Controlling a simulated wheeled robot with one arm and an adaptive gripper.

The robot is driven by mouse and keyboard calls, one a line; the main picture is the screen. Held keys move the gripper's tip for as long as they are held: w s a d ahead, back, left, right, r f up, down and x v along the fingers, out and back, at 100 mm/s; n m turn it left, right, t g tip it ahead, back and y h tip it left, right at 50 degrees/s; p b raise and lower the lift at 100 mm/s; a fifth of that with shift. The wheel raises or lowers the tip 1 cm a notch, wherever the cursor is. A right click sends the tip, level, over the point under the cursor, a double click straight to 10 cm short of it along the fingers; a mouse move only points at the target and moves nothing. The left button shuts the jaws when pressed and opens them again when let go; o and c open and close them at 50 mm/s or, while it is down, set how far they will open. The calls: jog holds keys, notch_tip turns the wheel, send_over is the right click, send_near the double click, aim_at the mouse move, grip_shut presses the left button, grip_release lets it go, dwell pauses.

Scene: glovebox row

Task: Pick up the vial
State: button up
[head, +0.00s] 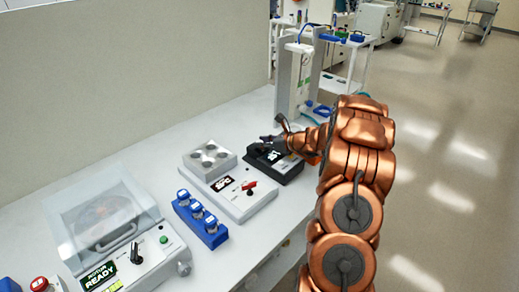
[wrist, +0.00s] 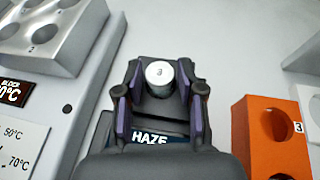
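In the head view my gripper (head: 277,143) is low over the black device (head: 284,172), and the vial cannot be made out there.
A heating block (head: 210,159) with round wells stands left of the device. A blue rack (head: 201,219) with several capped vials and a clear-lidded machine (head: 108,230) stand nearer. A tall white apparatus (head: 296,75) stands behind. An orange holder (wrist: 270,140) with round holes is at right in the wrist view.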

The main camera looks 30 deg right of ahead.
grip_shut()
